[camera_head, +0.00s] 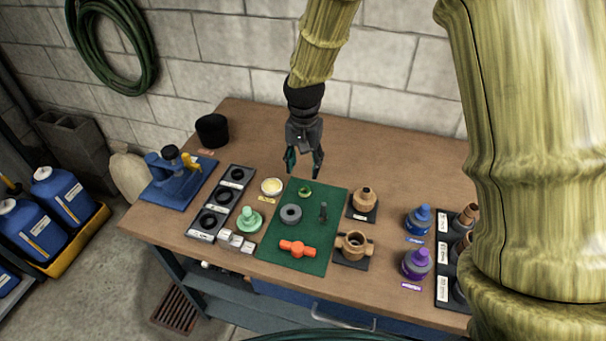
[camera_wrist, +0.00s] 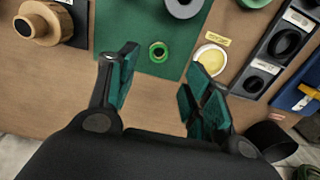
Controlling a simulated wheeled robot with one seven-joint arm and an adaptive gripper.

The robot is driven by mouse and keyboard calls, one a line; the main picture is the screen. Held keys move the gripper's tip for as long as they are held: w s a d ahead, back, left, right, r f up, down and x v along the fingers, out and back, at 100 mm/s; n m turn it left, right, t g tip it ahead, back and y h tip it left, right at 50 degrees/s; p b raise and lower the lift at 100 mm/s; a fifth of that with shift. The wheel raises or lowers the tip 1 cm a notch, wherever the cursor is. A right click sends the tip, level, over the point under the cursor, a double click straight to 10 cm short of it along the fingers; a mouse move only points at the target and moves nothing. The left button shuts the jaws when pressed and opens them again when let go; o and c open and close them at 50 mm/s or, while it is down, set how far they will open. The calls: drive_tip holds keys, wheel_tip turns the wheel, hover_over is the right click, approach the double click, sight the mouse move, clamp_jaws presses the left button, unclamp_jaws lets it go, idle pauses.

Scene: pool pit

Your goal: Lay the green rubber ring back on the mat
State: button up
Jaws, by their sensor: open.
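The green rubber ring (camera_head: 305,191) lies on the dark green mat (camera_head: 312,259), close to the mat's back edge. The ring also shows in the wrist view (camera_wrist: 158,51), with its centre hole visible and bare mat (camera_wrist: 130,66) around it. My gripper (camera_head: 303,168) is open and empty, above the table just behind the ring. In the wrist view its two spread fingers (camera_wrist: 160,78) have the ring between and beyond their tips, apart from it.
Bare wood lies behind the mat.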

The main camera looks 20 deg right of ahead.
drive_tip(key=shift+r, duration=1.1)
